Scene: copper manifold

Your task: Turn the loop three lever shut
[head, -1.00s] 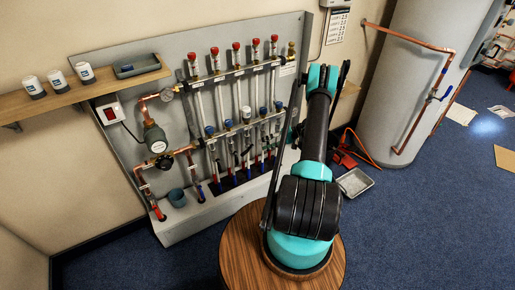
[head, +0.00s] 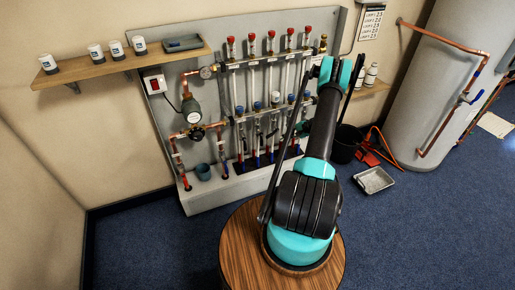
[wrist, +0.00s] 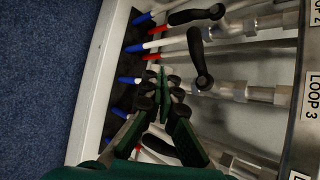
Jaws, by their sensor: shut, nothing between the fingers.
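In the wrist view the loop three lever (wrist: 198,58) is black with a rounded end. It lies crosswise to its pipe, its hub by the metal valve (wrist: 232,92), in line with the "LOOP 3" label (wrist: 310,97). My gripper (wrist: 161,80) has green and black fingers and is shut and empty. Its tips are left of and below the lever in the picture, apparently apart from it. The manifold (head: 270,90) stands on its grey backboard in the head view. There my arm covers part of its right side and I cannot make out the gripper.
Another black lever (wrist: 195,15), along its pipe, sits just above in the wrist view. Red and blue pipe ends (wrist: 145,48) are close to the fingers. In the head view, a black bucket (head: 346,143) and a metal tray (head: 374,180) stand on the floor to the right.

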